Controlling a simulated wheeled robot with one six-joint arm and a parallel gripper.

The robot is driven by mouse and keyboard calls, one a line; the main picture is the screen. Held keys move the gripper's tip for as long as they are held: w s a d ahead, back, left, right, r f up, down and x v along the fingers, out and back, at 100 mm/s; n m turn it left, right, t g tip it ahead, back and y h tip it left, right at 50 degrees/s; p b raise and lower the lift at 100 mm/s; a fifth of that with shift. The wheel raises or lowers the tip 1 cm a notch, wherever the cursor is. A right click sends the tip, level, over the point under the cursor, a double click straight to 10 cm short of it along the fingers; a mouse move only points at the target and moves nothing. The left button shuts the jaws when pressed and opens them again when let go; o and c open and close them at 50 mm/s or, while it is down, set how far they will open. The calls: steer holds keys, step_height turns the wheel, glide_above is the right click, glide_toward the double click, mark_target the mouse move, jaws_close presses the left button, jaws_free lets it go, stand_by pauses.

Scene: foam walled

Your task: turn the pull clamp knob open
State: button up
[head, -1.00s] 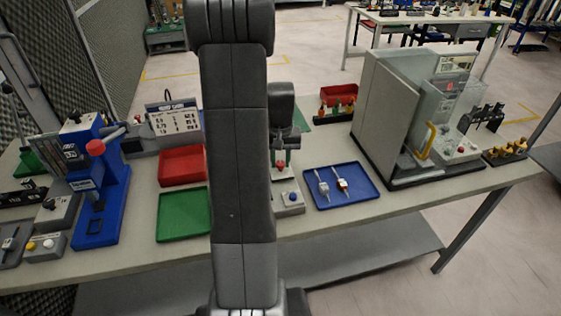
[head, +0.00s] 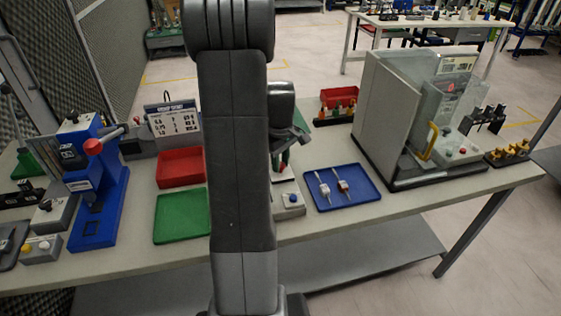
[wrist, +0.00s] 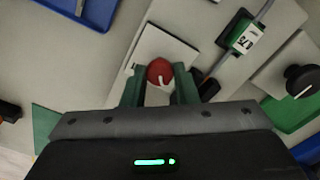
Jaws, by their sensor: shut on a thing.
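The clamp knob (wrist: 159,72) is a round red knob with a white mark line, on a pale plate in the wrist view. My gripper (wrist: 159,84) has its two green fingers on either side of the knob and is shut on it. In the head view the red knob (head: 281,167) shows small beside my arm, above a grey fixture with a blue button (head: 293,197). My gripper (head: 286,150) is there too, tilted and partly hidden by my own arm. The rest of the clamp is hidden.
A blue tray (head: 358,199) with two small parts lies right of the fixture. A large grey machine (head: 385,125) stands farther right. A red bin (head: 181,168) and green tray (head: 181,238) lie left. In the wrist view, a labelled green block (wrist: 243,36) and black knob (wrist: 300,79) are close by.

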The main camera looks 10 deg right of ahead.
mark_target(281, 164)
steer(key=shift+n, duration=0.5)
steer(key=o, duration=1)
steer(key=shift+r, duration=0.1)
step_height(281, 164, up, 14)
steer(key=shift+f+b, duration=0.15)
steer(key=shift+b, duration=0.2)
step_height(281, 164, down, 14)
steer(key=shift+r+p, duration=0.1)
steer(key=shift+p, duration=0.2)
stand_by(0.4)
